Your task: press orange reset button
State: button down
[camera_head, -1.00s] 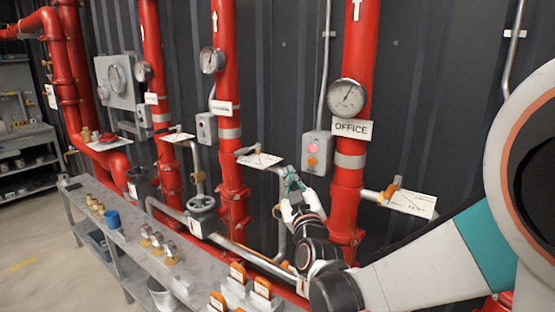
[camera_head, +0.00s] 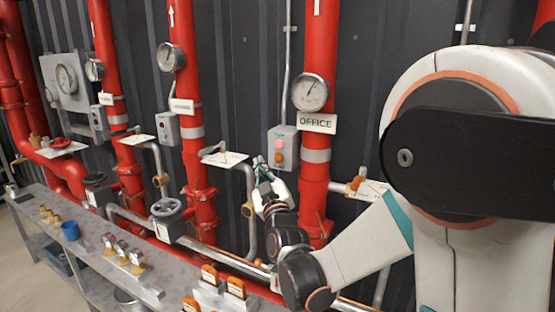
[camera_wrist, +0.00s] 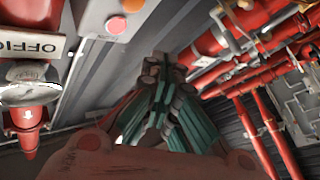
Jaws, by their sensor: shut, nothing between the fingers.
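A grey control box (camera_head: 290,137) is on the wall beside the OFFICE pipe. It has a pinkish-red button (camera_head: 279,143) above an orange button (camera_head: 279,156). In the wrist view, the pinkish-red button (camera_wrist: 117,24) and the orange button (camera_wrist: 133,5) show at the top edge, on the box (camera_wrist: 95,12). My gripper (camera_head: 258,163) is left of and slightly below the box in the head view, apart from the buttons as far as I can tell. Its teal fingers (camera_wrist: 160,68) are shut and empty in the wrist view, pointing beside the box.
The red OFFICE pipe (camera_head: 319,175) with its gauge (camera_head: 310,93) and sign (camera_head: 317,123) is right of the box. A valve with a paper tag (camera_head: 224,158) is to the left. A bench (camera_head: 90,235) with small parts runs along the lower left.

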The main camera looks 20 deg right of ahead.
aim_at(270, 148)
jog(key=shift+w+d, duration=1.9)
jog(key=shift+w+d, duration=0.1)
jog(key=shift+w+d, duration=0.2)
jog(key=shift+w+d, duration=0.35)
dwell(1.1)
dwell(0.3)
jog(key=shift+s+a, duration=0.65)
jog(key=shift+s+a, duration=1.8)
